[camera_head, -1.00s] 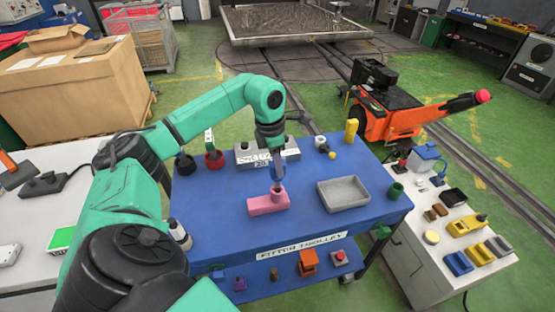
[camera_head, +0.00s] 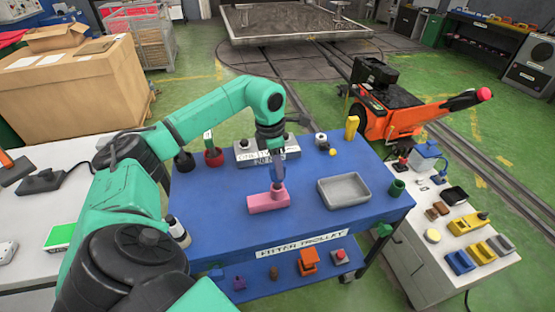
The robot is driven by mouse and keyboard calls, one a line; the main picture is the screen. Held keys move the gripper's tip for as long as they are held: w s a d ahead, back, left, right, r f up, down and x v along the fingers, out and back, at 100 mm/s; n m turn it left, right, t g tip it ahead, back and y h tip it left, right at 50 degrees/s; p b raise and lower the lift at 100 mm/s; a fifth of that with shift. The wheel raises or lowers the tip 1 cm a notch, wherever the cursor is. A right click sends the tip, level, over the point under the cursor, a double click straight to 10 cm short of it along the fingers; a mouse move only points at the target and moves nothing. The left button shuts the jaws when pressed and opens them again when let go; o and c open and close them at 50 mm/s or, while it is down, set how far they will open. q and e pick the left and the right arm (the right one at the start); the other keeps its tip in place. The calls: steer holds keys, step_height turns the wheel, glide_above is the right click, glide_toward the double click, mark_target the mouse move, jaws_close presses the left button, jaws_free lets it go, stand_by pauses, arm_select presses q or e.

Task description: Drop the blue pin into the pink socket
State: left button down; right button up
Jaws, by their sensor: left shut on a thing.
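The pink socket (camera_head: 264,201) lies on the blue trolley top (camera_head: 230,222), with a short upright part at its right end. My left gripper (camera_head: 278,177) points down right above that upright part. It is shut on the blue pin, which is small and mostly hidden between the fingers. From this view I cannot tell whether the pin's lower end is above the socket's mouth or inside it. My right gripper is not in view.
A grey tray (camera_head: 344,191) stands to the right of the socket, with a green cup (camera_head: 397,187) beyond it. A grey block with a label (camera_head: 246,156) stands behind the gripper. A yellow post (camera_head: 352,128) and a red cup (camera_head: 213,157) stand near the back edge.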

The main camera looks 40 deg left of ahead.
arm_select(q)
steer(key=shift+f+b, duration=1.25)
steer(key=shift+f, duration=0.55)
steer(key=shift+c, duration=2.2)
jaws_free()
steer(key=shift+r, duration=0.45)
step_height(320, 180, up, 14)
steer(key=s+a, duration=0.1)
steer(key=shift+s+f, duration=0.25)
